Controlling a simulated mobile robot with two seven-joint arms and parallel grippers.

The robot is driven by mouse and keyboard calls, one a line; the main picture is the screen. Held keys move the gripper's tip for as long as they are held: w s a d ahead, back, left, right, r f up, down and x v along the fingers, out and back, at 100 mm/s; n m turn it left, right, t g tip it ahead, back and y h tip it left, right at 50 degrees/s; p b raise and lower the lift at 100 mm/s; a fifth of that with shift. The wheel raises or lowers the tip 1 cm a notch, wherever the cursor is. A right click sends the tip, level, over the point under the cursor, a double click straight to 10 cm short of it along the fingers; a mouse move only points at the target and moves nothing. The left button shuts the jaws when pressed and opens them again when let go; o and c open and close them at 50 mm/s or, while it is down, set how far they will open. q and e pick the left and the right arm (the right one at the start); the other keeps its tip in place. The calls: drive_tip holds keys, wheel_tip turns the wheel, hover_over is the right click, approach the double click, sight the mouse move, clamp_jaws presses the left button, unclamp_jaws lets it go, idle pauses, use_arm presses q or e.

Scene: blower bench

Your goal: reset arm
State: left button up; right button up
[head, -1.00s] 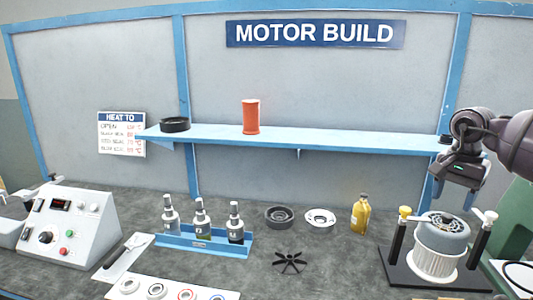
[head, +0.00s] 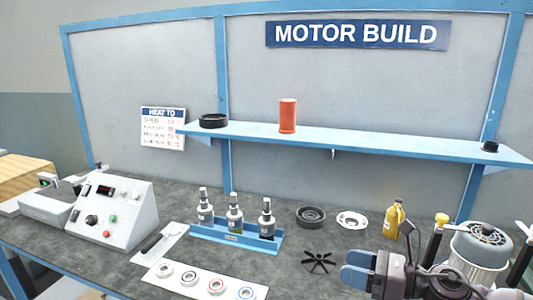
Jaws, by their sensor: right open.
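My right gripper (head: 350,268) is at the lower right, with its two blue fingertips pointing left. It is open with nothing between the fingers. It is near the front of the bench, in front of the yellow bottle (head: 394,219) and to the left of the motor on its stand (head: 482,243). My right arm hides part of the stand's base. My left gripper is not in view.
A black fan wheel (head: 318,262) lies just left of the gripper. A white mat (head: 182,283) with several rings is further left. A control box (head: 112,212) stands at left. A blue shelf (head: 350,143) runs along the back.

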drive_tip(key=s+d+f+m+t+h, duration=0.2)
drive_tip(key=s+d+f+m+h, duration=0.3)
drive_tip(key=m, duration=0.7)
drive_tip(key=s+d+f+m+t+h, duration=0.1)
drive_tip(key=s+f+m+h, duration=0.2)
drive_tip(key=m+h, duration=0.55)
drive_tip(key=s+d+f+m+t+h, duration=0.2)
drive_tip(key=s+d+f+m+h, duration=0.15)
drive_tip(key=m, duration=1.05)
drive_tip(key=s+f+m+g, duration=0.4)
drive_tip(key=s+m+g, duration=0.15)
drive_tip(key=s, duration=0.45)
drive_tip(key=s+f+m+g, duration=0.4)
drive_tip(key=s+m+g, duration=0.15)
drive_tip(key=s, duration=0.45)
drive_tip(key=w+f+t+y, duration=0.1)
drive_tip(key=w+f+t, duration=0.6)
drive_tip(key=f+t, duration=0.2)
drive_tip(key=shift+w+y, duration=0.25)
drive_tip(key=shift+y, duration=0.05)
drive_tip(key=shift+n, duration=0.25)
